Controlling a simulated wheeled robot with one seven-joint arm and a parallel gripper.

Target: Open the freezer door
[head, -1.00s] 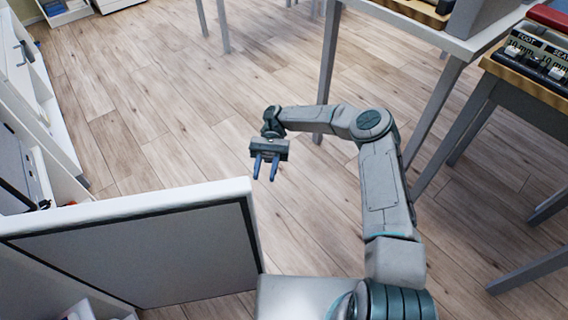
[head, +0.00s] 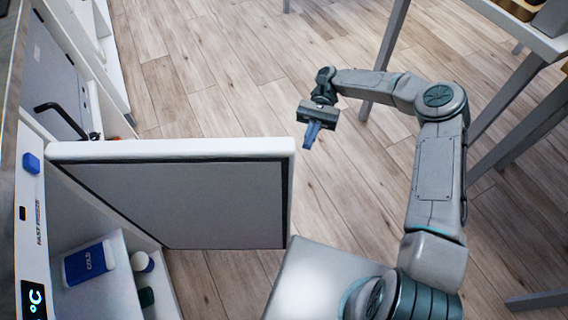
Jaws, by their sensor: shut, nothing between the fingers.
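The freezer door (head: 185,205) stands swung out from the freezer body (head: 28,185) on the left, its grey inner panel with a white rim facing me. The freezer front has a temperature display (head: 36,303) and the words "FAST FREEZE". Inside, a blue and white "COLD" pack (head: 90,263) and a few small containers (head: 146,263) show. My gripper (head: 309,145) is shut and empty. It hangs over the floor, just right of the door's free edge and apart from it.
A black handle (head: 62,118) sticks out from a unit beyond the door. White cabinets (head: 88,45) line the left side. Tables with grey legs (head: 500,125) stand on the right. The wooden floor (head: 225,75) in the middle is clear.

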